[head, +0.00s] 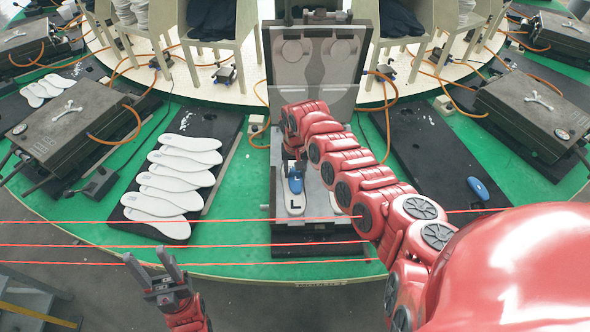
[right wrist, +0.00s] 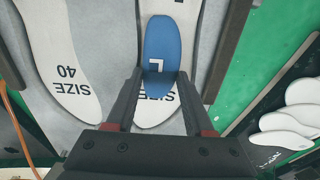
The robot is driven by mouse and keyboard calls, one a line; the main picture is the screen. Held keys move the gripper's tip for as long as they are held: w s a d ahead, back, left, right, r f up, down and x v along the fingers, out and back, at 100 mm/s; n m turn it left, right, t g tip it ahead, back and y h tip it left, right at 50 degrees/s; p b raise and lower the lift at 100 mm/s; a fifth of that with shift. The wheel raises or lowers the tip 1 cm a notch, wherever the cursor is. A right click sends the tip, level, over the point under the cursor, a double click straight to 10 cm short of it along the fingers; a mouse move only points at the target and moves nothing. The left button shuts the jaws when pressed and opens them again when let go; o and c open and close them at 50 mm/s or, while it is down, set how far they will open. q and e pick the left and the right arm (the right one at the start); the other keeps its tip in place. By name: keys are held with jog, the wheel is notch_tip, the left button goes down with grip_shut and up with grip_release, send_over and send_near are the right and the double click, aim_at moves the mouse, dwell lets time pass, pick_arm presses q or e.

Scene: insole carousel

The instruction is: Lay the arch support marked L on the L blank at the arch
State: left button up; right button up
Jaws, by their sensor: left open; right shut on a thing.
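The blue arch support marked L (right wrist: 163,40) is between the fingers of my right gripper (right wrist: 158,85), which is shut on it. It is over the middle of a white blank (right wrist: 155,115) printed SIZE. Whether it touches the blank is not clear. In the head view the support (head: 295,184) is above the blank marked L (head: 292,207) in the open press (head: 285,240); my right arm partly covers it. The other blank (right wrist: 68,60), printed SIZE 40, lies beside it. My left gripper (head: 154,268) is open and empty, in front of the carousel's edge.
A second blue arch support (head: 478,188) lies on a black board (head: 440,165) at the right. Several white insoles (head: 180,162) lie on the left black board (head: 222,125). The press lid (head: 318,75) stands raised behind my right arm. Closed presses flank both sides.

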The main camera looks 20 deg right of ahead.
jog(key=shift+f, duration=0.2)
jog(key=o, duration=1.4)
jog(key=shift+d, duration=0.15)
